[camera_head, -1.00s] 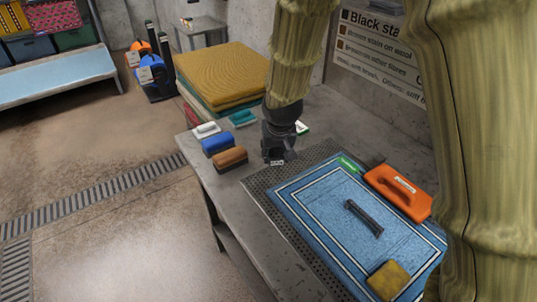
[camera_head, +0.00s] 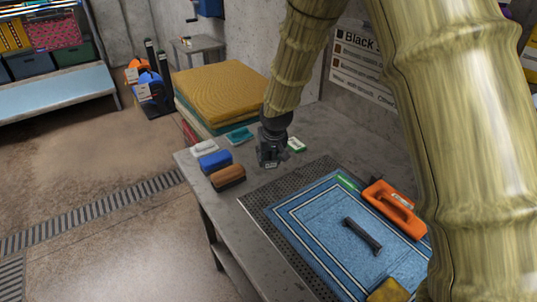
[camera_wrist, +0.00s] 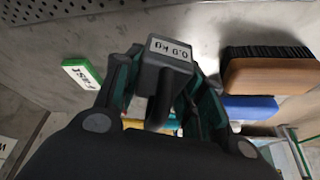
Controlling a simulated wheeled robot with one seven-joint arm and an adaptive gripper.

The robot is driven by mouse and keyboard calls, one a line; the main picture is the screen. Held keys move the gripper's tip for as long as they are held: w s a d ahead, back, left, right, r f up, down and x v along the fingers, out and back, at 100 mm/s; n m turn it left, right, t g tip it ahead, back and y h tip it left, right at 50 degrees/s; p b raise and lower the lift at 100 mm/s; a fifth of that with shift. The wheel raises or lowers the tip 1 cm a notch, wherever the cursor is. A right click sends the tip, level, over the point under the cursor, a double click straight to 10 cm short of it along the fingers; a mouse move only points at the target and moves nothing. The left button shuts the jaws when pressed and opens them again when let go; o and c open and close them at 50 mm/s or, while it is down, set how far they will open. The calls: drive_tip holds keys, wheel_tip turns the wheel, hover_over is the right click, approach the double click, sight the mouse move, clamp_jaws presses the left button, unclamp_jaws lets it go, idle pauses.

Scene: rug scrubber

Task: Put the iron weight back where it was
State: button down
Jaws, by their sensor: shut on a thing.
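The iron weight (camera_wrist: 165,55) is a small dark grey block with a white label, upside down in the wrist view, and a dark handle. My gripper (camera_wrist: 160,100) is shut on the handle, one finger on each side. In the head view my gripper (camera_head: 271,152) points down over the grey bench, between the brushes and the perforated mat. The weight (camera_head: 270,163) shows small and dark at its tip. I cannot tell whether its base touches the bench.
A brown brush (camera_head: 228,177) and a blue brush (camera_head: 215,161) lie left of my gripper. A green-and-white block (camera_head: 296,145) lies just right. The blue rug (camera_head: 310,230) bears a dark handle-shaped bar (camera_head: 362,236); an orange tool (camera_head: 394,208) lies beside it. Folded yellow textiles (camera_head: 222,85) are behind.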

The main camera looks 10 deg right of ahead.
drive_tip(key=w, duration=0.2)
drive_tip(key=w+d+p, duration=0.1)
drive_tip(key=w, duration=0.1)
drive_tip(key=shift+w+f, duration=0.15)
drive_tip(key=shift+w, duration=0.15)
drive_tip(key=shift+f+p, duration=0.5)
drive_tip(key=shift+f, duration=1.3)
drive_tip(key=shift+f, duration=0.15)
drive_tip(key=c, duration=0.9)
unclamp_jaws()
drive_tip(key=shift+s, duration=0.15)
drive_tip(key=shift+b+v, duration=1)
drive_tip(key=shift+v, duration=5.15)
